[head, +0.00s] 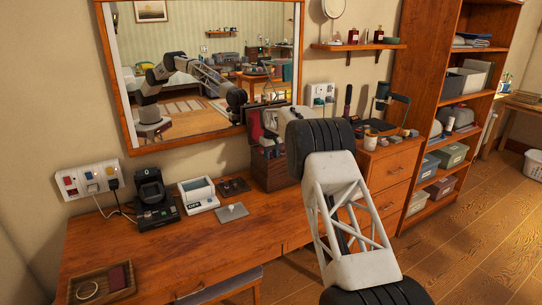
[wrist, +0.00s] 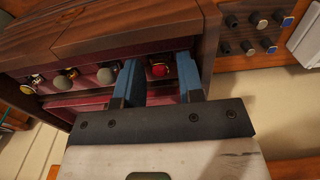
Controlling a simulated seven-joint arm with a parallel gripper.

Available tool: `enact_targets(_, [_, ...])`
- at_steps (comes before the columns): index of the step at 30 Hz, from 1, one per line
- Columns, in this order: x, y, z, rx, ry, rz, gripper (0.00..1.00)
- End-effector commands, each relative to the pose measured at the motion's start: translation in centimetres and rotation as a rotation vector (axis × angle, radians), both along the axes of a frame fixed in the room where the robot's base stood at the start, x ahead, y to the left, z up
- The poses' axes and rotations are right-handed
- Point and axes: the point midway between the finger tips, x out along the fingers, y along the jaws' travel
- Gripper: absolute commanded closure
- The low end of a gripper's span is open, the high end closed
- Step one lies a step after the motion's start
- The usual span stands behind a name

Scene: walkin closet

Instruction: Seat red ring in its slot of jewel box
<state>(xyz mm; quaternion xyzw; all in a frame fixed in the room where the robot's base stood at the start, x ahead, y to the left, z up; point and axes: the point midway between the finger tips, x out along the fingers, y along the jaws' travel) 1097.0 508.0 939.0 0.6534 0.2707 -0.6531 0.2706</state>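The red ring (wrist: 160,69), with a round red stone, shows in the wrist view between the two blue fingers of my gripper (wrist: 159,80). Gaps show between the ring and both fingers, so the gripper looks open around it. The ring lies at the red-lined front of the wooden jewel box (wrist: 120,32), at the right end of a row of other rings (wrist: 66,78). Its lower part is dark, and I cannot tell how deep it sits. In the head view the jewel box (head: 268,170) is at the back of the desk, and my arm hides the gripper's fingertips.
A panel with several dark knobs (wrist: 250,46) lies right of the box. On the desk (head: 170,262) are a black stand (head: 152,195), a white display (head: 198,194), a grey plate (head: 231,212) and a wooden tray (head: 100,285). The desk's front middle is clear.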

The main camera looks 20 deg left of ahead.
Motion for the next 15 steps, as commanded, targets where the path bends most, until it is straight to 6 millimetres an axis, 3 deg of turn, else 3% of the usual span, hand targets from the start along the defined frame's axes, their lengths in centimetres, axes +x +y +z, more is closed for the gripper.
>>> enact_targets(2, [0.0,0.0,0.0,0.0,0.0,0.0,0.54])
enact_targets(15, [0.0,0.03,0.91,0.0,0.0,0.0,0.54])
